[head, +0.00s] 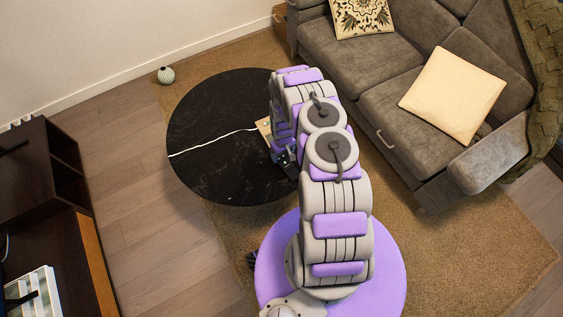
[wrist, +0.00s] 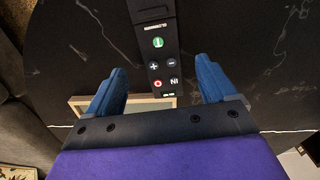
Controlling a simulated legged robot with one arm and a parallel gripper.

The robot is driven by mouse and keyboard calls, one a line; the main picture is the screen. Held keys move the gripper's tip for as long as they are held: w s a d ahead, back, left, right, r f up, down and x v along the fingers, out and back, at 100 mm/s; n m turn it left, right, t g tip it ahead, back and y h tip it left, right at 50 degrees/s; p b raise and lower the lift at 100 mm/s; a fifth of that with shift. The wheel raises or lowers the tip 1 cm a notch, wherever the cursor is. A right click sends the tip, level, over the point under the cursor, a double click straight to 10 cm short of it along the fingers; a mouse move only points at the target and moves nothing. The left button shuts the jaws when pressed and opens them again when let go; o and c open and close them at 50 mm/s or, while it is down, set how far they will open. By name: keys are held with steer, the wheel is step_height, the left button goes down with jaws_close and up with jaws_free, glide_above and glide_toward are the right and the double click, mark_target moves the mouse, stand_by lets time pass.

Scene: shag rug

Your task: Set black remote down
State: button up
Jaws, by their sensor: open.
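The black remote (wrist: 156,45) shows in the wrist view, with a green button, a red button and white marks. It lies lengthwise between the blue fingers of my gripper (wrist: 161,66), with a gap on both sides. My gripper is open. The dark round table (wrist: 90,35) with pale veins is behind the remote. In the head view my gripper (head: 285,160) is over the right part of the black round table (head: 215,105). I cannot make out the remote there. Whether the remote rests flat on the table is hard to tell.
A pale wood-edged item (head: 265,129) lies on the table beside my arm. A grey sofa (head: 390,100) with cushions stands to the right, on the tan rug (head: 470,245). A dark cabinet (head: 50,240) is at left. The table's left part is clear.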

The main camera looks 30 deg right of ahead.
mark_target(282, 159)
steer(key=shift+d+f, duration=0.2)
steer(key=shift+f, duration=0.3)
step_height(282, 159, down, 4)
steer(key=shift+a+r+b, duration=0.1)
steer(key=shift+r+b, duration=0.1)
steer(key=shift+b, duration=0.9)
steer(key=shift+a+f, duration=0.2)
steer(key=shift+f, duration=0.15)
steer(key=shift+c, duration=0.3)
steer(key=shift+d, duration=0.15)
steer(key=c, duration=1.2)
steer(key=shift+r, duration=0.1)
steer(key=shift+c, duration=0.2)
